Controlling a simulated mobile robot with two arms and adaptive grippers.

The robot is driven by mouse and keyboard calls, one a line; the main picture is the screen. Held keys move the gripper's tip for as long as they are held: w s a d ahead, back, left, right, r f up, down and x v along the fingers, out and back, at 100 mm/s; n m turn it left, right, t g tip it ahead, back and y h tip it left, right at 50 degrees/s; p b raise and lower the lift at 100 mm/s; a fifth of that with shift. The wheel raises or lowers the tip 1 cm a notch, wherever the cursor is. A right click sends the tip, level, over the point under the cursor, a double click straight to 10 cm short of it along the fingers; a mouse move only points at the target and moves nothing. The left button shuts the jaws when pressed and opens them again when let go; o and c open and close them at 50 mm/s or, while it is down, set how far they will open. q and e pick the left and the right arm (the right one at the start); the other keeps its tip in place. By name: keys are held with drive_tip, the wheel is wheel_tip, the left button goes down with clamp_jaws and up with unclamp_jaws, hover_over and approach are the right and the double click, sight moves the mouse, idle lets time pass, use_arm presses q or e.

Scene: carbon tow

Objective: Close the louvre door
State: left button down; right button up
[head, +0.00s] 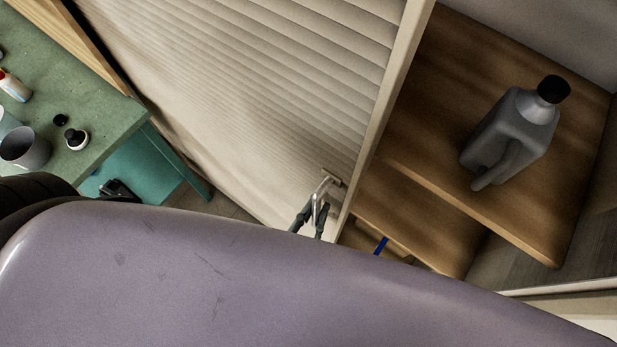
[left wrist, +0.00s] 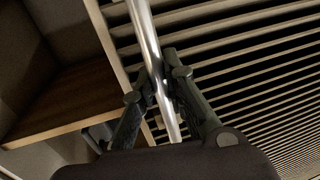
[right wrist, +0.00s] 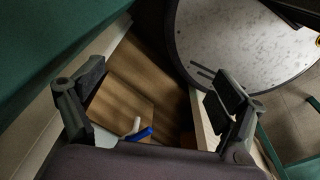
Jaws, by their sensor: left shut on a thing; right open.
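The cream slatted louvre door (head: 250,75) crosses the middle of the head view. To the right of its edge post, the cabinet's wooden shelves (head: 425,150) are exposed. A metal bar handle (head: 325,189) sits low near that edge. My left gripper (head: 308,214) is shut on the handle; the left wrist view shows its two fingers (left wrist: 155,86) on either side of the silver bar (left wrist: 146,38), with the slats (left wrist: 245,65) behind. My right gripper (right wrist: 158,82) is open and empty, away from the door and seen only in the right wrist view.
A grey jug with a black cap (head: 515,130) stands on the upper shelf. A green table (head: 95,105) at left holds a grey mug (head: 24,146) and small bottles. The right wrist view shows a round speckled top (right wrist: 245,40) and a blue-handled item (right wrist: 136,134) below the fingers.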

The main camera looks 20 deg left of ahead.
sight(335, 179)
use_arm(q)
drive_tip(key=shift+s+d, duration=0.2)
drive_tip(key=shift+d, duration=0.6)
drive_tip(key=c, duration=2)
unclamp_jaws()
drive_tip(key=o, duration=0.4)
drive_tip(key=shift+a, duration=0.1)
drive_tip(key=shift+r, duration=0.1)
wheel_tip(335, 179, up, 10)
drive_tip(key=shift+f, duration=0.1)
use_arm(e)
drive_tip(key=shift+w+a+r, duration=0.1)
drive_tip(key=shift+w+r, duration=0.05)
drive_tip(key=shift+w, duration=0.1)
use_arm(q)
drive_tip(key=shift+c, duration=0.3)
